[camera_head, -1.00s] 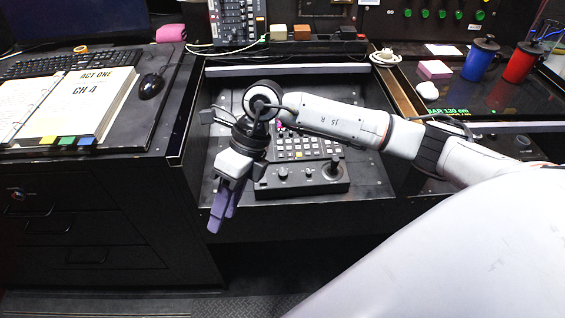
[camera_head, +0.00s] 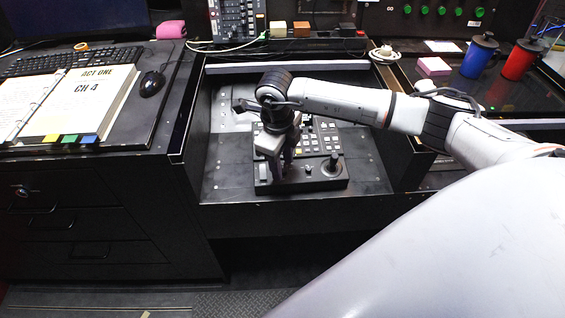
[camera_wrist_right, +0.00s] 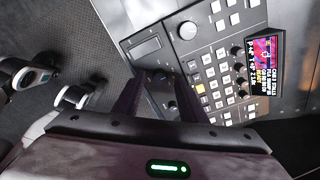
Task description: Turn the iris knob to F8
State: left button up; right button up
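A dark control box (camera_head: 318,183) with knobs and a joystick (camera_head: 332,162) stands at the front of the desk well. My right gripper (camera_head: 280,172) points down over the box's left half and partly hides it. In the right wrist view my right gripper (camera_wrist_right: 160,78) is open, its two dark fingers apart. A dark round knob (camera_wrist_right: 171,103) shows between them; I cannot tell whether they touch it. Which knob is the iris knob, and its setting, are too small to read. My left gripper is not in view.
A button panel (camera_head: 322,143) lies behind the box.

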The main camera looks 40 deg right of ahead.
jog(key=shift+f, duration=0.35)
grip_shut()
jog(key=shift+m, duration=1.5)
jog(key=shift+d+m+y+b, duration=0.1)
jog(key=shift+m+y+b, duration=0.25)
jog(key=shift+m, duration=1.65)
